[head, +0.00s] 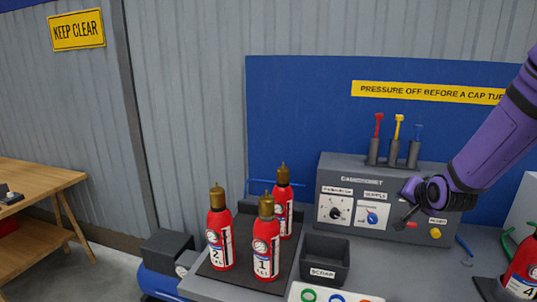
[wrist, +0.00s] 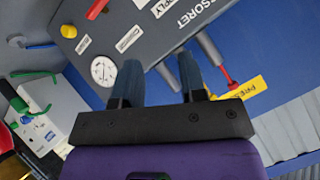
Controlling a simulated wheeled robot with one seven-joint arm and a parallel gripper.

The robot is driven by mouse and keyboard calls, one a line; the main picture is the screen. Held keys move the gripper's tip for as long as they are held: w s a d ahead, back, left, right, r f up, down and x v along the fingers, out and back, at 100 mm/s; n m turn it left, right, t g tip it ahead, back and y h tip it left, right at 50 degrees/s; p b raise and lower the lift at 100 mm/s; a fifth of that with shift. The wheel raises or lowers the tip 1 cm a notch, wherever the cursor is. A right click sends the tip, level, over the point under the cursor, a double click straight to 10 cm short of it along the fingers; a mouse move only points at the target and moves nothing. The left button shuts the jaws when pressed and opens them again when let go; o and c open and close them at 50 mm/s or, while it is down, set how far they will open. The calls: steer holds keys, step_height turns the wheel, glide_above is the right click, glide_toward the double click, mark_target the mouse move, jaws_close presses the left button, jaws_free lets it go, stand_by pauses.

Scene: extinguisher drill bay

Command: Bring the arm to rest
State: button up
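My purple arm (head: 495,140) reaches in from the right in the head view. My gripper (head: 405,206) is in front of the face of the grey control console (head: 340,168), near its dials. In the wrist view my gripper (wrist: 158,62) shows two dark fingers standing apart with nothing between them. The console (wrist: 150,25) lies beyond the fingers there, with a dial and a yellow button. Part of the console's front is hidden behind the gripper in the head view.
Red extinguishers 1 (head: 265,245) and 2 (head: 219,240) and another behind stand on a dark mat. A scrap bin (head: 325,262) sits beside them. Extinguisher 4 (head: 522,270) is at the right edge. Tools with coloured handles (head: 398,135) stand upright on the console. A wooden bench (head: 35,190) is left.

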steer(key=s+a+r+n+g, duration=0.3)
steer(key=s+a+r+n, duration=0.15)
steer(key=s+r, duration=0.75)
steer(key=s+a+r+n+g, duration=0.1)
steer(key=s+r, duration=0.1)
steer(key=s, duration=0.8)
steer(key=s+a+r+n+g, duration=0.2)
steer(key=s, duration=0.8)
steer(key=shift+s+y, duration=0.3)
steer(key=shift+r, duration=0.1)
